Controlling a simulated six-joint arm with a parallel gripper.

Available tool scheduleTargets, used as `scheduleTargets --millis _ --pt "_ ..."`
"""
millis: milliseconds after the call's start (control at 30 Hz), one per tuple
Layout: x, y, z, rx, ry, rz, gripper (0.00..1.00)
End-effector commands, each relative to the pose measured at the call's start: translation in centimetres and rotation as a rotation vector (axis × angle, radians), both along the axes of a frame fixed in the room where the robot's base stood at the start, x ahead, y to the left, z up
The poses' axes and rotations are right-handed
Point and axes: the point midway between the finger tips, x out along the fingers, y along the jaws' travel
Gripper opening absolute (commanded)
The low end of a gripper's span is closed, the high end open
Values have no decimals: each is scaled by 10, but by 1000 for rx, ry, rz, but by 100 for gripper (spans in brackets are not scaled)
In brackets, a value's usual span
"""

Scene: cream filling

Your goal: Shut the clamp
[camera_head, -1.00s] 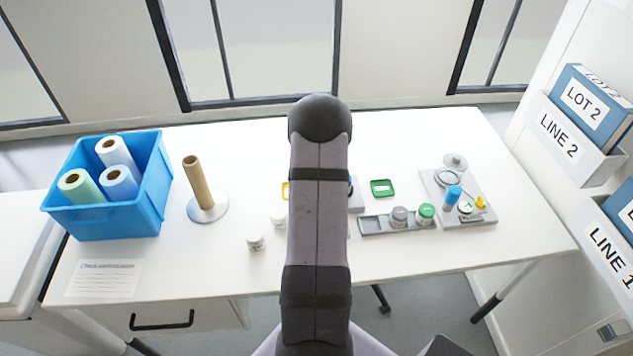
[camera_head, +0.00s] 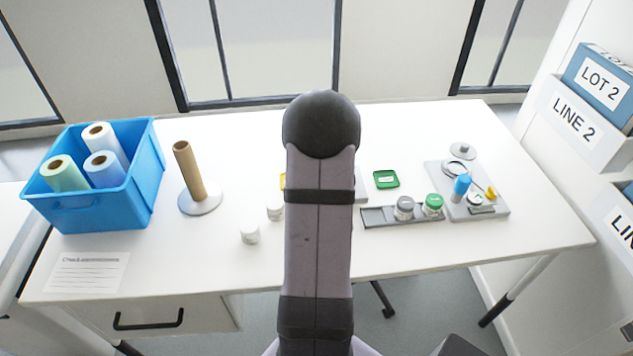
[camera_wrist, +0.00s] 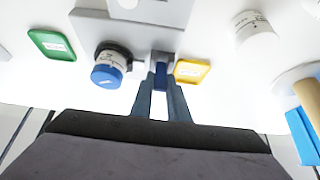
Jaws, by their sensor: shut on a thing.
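In the wrist view, my gripper (camera_wrist: 160,98) is shut on a small blue clamp handle (camera_wrist: 160,76). The handle joins a grey clamp block (camera_wrist: 166,58) at the edge of a grey fixture plate (camera_wrist: 92,22). A white jar with a blue cap (camera_wrist: 107,76) sits left of the handle, with a dark clamp ring (camera_wrist: 112,48) around or behind it. I cannot tell how far the clamp is closed. In the head view, my arm hides the gripper and nearly all of the clamp.
A yellow tray (camera_wrist: 192,71) lies right of my fingers and a green tray (camera_wrist: 52,45) at the left. A white jar (camera_wrist: 255,32) stands further right. In the head view, a grey rack (camera_head: 375,216) holds jars; a blue bin (camera_head: 95,205) and cardboard post (camera_head: 190,170) are left.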

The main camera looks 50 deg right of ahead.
Motion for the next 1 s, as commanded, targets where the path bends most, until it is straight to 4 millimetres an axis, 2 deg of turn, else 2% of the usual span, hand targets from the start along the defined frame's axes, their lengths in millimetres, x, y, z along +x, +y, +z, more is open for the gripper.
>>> scheduleTargets --millis 1000 --pt "-7 5 -6 -168 -160 -5 0"
